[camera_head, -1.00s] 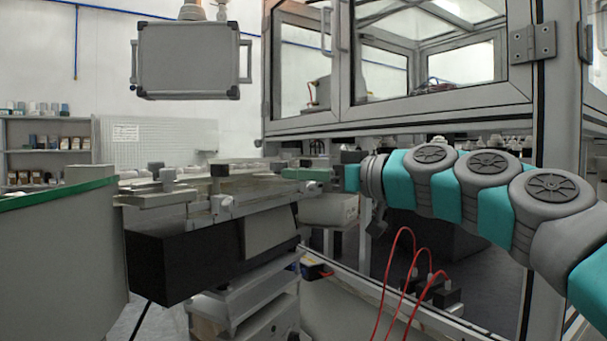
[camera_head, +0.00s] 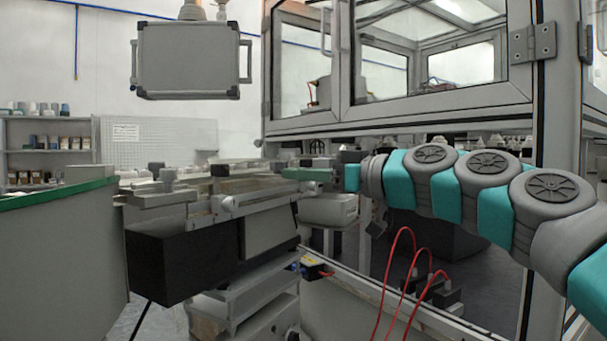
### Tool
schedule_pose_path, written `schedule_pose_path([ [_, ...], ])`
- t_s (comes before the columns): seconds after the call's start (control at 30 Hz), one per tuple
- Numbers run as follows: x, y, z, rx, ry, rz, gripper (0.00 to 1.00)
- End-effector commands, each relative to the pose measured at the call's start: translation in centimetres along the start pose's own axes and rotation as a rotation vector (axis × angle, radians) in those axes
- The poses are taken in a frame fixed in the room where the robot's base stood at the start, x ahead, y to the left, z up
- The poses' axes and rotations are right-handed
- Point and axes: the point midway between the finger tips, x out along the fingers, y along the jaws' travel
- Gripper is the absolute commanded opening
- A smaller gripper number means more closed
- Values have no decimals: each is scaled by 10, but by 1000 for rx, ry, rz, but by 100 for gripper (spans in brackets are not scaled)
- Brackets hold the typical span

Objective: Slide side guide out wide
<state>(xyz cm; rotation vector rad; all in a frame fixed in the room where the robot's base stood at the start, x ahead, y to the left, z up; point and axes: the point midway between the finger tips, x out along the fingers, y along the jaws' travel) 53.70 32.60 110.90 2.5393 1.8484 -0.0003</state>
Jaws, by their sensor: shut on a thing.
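The side guide appears to be the long metal rail (camera_head: 255,195) along the near side of the conveyor. It has a small clamp knob at its left end. My gripper (camera_head: 290,174) reaches in from the right, level with the rail's right end. It is shut on a part of the guide there. The fingertips and the exact grip point are small and partly hidden, so I cannot tell how they touch it. The conveyor (camera_head: 185,257) has a dark body and runs under the rail.
A green-edged counter (camera_head: 62,196) stands at the left. A grey glazed cabinet (camera_head: 400,118) rises behind my arm. Red cables (camera_head: 388,270) loop up below my arm. A grey control panel (camera_head: 188,60) hangs above at the back left.

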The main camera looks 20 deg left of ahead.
Motion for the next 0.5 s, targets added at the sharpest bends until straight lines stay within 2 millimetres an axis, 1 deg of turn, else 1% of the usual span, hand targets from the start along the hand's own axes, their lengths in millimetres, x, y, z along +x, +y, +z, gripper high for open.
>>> schedule_pose_path([
  [0.27, -3, 2, 0, 0, 3, 5, 0],
  [0.4, -15, 4, 2, -1, 5, 9, 0],
  [0.5, -22, 5, 0, -2, 7, 10, 0],
])
